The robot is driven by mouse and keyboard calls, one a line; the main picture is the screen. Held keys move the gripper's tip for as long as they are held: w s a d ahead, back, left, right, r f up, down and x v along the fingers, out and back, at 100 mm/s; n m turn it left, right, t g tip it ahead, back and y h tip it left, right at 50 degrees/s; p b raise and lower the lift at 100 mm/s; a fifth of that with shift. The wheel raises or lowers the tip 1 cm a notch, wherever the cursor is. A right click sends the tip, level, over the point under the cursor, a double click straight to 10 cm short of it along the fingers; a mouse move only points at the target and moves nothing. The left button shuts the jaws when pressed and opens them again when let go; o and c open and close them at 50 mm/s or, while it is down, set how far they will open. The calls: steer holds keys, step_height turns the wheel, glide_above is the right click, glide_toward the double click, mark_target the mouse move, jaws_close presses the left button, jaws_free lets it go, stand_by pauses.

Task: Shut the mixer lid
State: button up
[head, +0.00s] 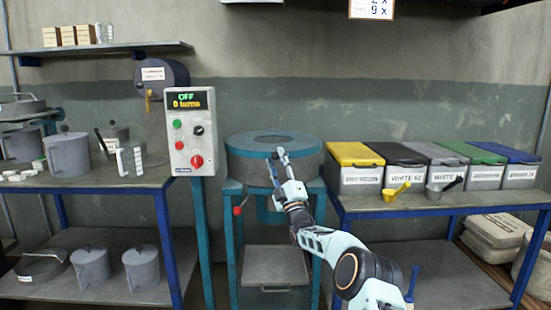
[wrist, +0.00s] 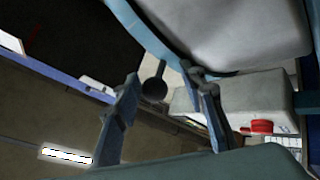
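The mixer (head: 245,165) is a round grey drum on a teal stand in the middle of the head view. Its top is a flat teal ring, seemingly the lid (head: 245,142), with a darker oval in its centre; I cannot tell whether it is fully shut. My gripper (head: 279,153) is at the front of the drum, overlapping its rim in the picture. In the wrist view my gripper (wrist: 165,100) is open, its two fingers well apart. A dark ball knob (wrist: 154,89) on a thin rod shows between the fingers; no contact is visible.
A control box (head: 190,131) reading OFF and 0 turns stands left of the mixer. Lidded bins (head: 361,178) and scoops (head: 397,192) are on the right bench. Pots (head: 68,156) stand on the left bench. A red-knobbed lever (head: 237,211) sticks out at the mixer's front left.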

steer(key=shift+a+r, duration=0.2)
steer(key=shift+r, duration=0.15)
steer(key=shift+s, duration=0.1)
steer(key=shift+s+f, duration=0.1)
steer(key=shift+s, duration=0.05)
steer(key=v, duration=1.1)
steer(key=shift+s+d+f, duration=0.15)
steer(key=shift+d+f, duration=0.1)
steer(key=shift+f, duration=0.05)
steer(key=shift+r, duration=0.1)
